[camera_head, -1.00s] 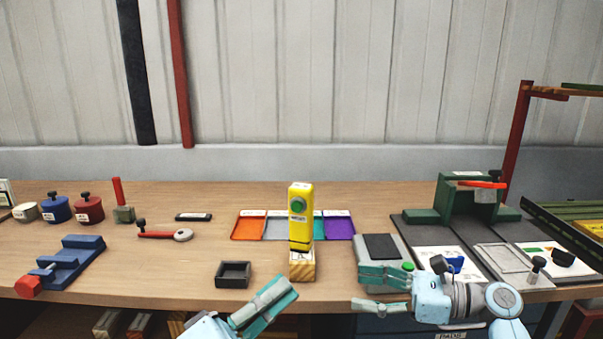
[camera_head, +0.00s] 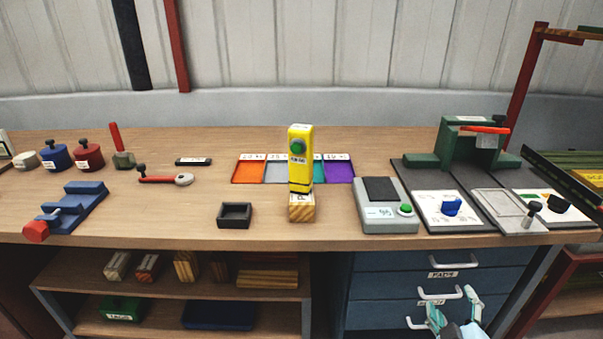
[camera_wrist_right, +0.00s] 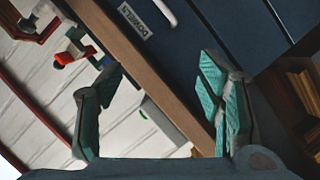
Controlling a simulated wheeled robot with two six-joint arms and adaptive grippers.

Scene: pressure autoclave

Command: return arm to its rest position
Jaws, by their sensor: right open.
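My right gripper (camera_head: 454,303) is open and empty at the bottom right of the head view. It is below the table's front edge, in front of the blue drawers (camera_head: 385,292). In the right wrist view its two teal-padded fingers stand wide apart, with nothing between them at the tips (camera_wrist_right: 160,72). The wrist picture is tilted and shows the table edge (camera_wrist_right: 150,75) and a drawer front behind the fingers. My left gripper is not in the head view.
The wooden table (camera_head: 130,225) holds a yellow device (camera_head: 300,165) on a wooden block, a black tray (camera_head: 235,215), a grey unit with a green button (camera_head: 390,215) and a green fixture (camera_head: 465,145). The shelf (camera_head: 200,290) below holds wooden blocks.

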